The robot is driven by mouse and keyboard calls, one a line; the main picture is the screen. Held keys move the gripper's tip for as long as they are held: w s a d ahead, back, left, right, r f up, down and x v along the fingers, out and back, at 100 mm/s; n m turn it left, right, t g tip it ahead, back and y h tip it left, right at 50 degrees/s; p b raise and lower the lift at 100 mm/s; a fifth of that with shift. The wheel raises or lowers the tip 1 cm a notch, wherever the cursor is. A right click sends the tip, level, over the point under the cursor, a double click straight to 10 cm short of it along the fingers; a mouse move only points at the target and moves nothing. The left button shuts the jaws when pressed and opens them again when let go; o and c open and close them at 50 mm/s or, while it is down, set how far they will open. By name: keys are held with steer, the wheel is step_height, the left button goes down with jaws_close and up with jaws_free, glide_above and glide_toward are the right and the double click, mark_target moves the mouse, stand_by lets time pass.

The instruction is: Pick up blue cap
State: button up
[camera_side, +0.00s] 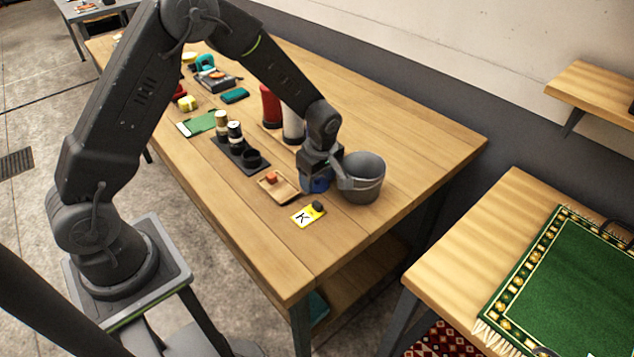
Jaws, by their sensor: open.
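The blue cap (318,185) is a small dark blue shape on the wooden table, just left of the grey bucket. My gripper (325,180) is right above it, pointing down, with its fingers around or beside the blue. The gripper hides most of the cap, so I cannot tell whether the fingers touch it. The jaws are open.
The grey bucket (364,178) stands close to the right of my gripper. A yellow card with a K (304,216), a small wooden tray (283,192) and a black holder (246,160) lie nearby. The table's front right is clear.

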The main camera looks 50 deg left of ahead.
steer(key=shift+c, duration=0.2)
steer(key=c, duration=1)
steer(key=shift+s+f, duration=0.1)
jaws_close()
